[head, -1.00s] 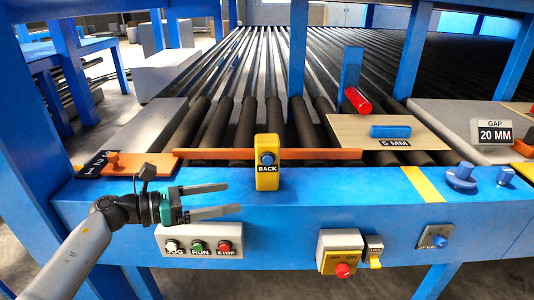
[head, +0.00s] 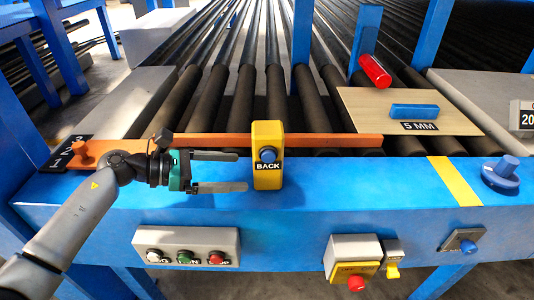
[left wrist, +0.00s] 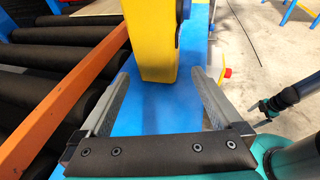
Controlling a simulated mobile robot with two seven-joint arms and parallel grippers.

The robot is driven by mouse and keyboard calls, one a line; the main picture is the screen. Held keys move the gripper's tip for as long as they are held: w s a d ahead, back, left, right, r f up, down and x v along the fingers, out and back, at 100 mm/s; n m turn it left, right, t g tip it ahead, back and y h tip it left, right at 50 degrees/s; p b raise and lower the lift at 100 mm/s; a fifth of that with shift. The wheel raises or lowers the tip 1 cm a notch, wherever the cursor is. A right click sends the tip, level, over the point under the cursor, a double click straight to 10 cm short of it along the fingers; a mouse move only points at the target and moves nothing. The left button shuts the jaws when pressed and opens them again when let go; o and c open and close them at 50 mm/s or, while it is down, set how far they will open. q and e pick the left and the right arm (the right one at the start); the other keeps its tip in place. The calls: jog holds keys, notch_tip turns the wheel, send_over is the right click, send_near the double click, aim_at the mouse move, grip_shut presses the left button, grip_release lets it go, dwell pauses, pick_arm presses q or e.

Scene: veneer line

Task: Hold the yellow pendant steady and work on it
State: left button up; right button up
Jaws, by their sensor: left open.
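An orange bar (head: 330,142) runs behind the pendant, in front of the black rollers (head: 240,105). A board (head: 365,105) marked 5 MM carries a blue block (head: 415,110). A button box (head: 187,237) and a yellow switch box (head: 353,256) sit on the beam's front.

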aim_at(263, 172)
pick_arm(q)
jog(key=x, duration=0.4)
jog(key=b+x, duration=0.1)
jog(key=x, duration=0.1)
jog(key=shift+w+d+f, duration=0.2)
jog(key=shift+d, duration=0.1)
jog(key=shift+w+d+f+b, duration=0.1)
jog(key=shift+d+b, duration=0.3)
pick_arm(e)
jog(key=shift+w+a, duration=0.3)
jog(key=shift+w, duration=0.35)
jog(key=shift+w+a, duration=0.25)
jog(key=shift+w, duration=0.4)
pick_arm(q)
jog(key=c, duration=0.9)
jog(key=shift+o, duration=0.2)
pick_arm(e)
grip_shut()
